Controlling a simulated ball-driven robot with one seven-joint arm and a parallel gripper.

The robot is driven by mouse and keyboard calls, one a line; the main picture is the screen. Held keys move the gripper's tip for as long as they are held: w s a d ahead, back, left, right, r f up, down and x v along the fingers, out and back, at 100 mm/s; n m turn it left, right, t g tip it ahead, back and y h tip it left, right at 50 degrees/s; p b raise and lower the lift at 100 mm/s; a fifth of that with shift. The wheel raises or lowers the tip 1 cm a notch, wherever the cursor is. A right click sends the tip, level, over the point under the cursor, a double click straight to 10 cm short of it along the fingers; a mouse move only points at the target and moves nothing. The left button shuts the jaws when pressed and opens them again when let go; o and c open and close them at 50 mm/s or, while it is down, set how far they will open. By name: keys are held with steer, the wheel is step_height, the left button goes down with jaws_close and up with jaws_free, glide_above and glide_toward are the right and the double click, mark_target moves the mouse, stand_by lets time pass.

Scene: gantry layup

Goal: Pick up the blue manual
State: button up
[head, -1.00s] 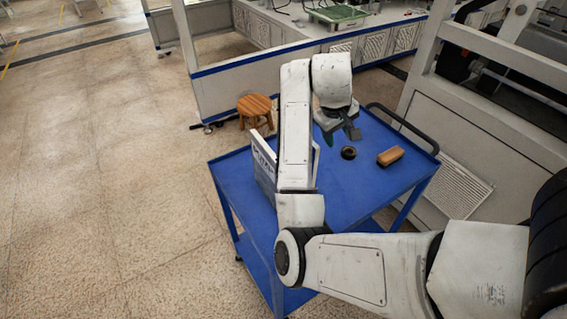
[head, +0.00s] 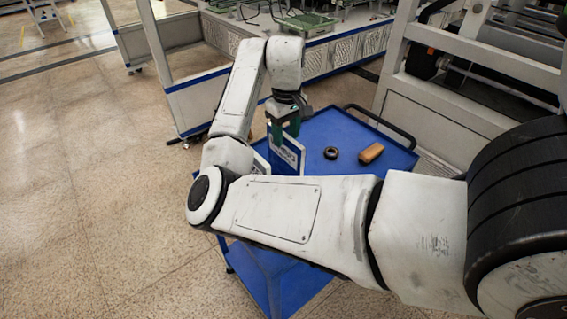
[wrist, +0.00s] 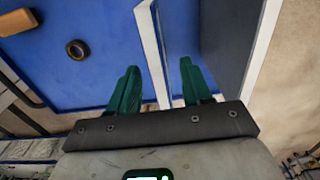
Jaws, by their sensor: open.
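The blue manual appears to be the upright, thin, white-edged thing with a blue face (head: 288,157) on the blue cart, partly behind my arm in the head view. In the wrist view, its white edge (wrist: 153,48) runs down between my green fingers. My gripper (wrist: 160,88) is open, with one finger to each side of that edge; no contact shows. In the head view, my gripper (head: 282,132) points down over it. A second white-edged panel with a dark face (wrist: 228,45) stands to the right in the wrist view. I cannot tell whether the two are joined.
The blue cart (head: 335,190) also bears a dark ring (head: 331,153) and a brown block (head: 370,153), both clear of my gripper. A black handle (head: 385,125) edges the cart's right side. A white-framed bench (head: 205,85) stands behind.

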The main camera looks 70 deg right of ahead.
mark_target(285, 147)
steer(key=shift+w+d+f+p, duration=0.15)
steer(key=shift+f+p, duration=0.15)
steer(key=shift+f, duration=1.2)
steer(key=shift+w+d+f+p, duration=0.15)
steer(key=shift+f+p, duration=0.1)
steer(key=shift+f, duration=1.2)
jaws_close()
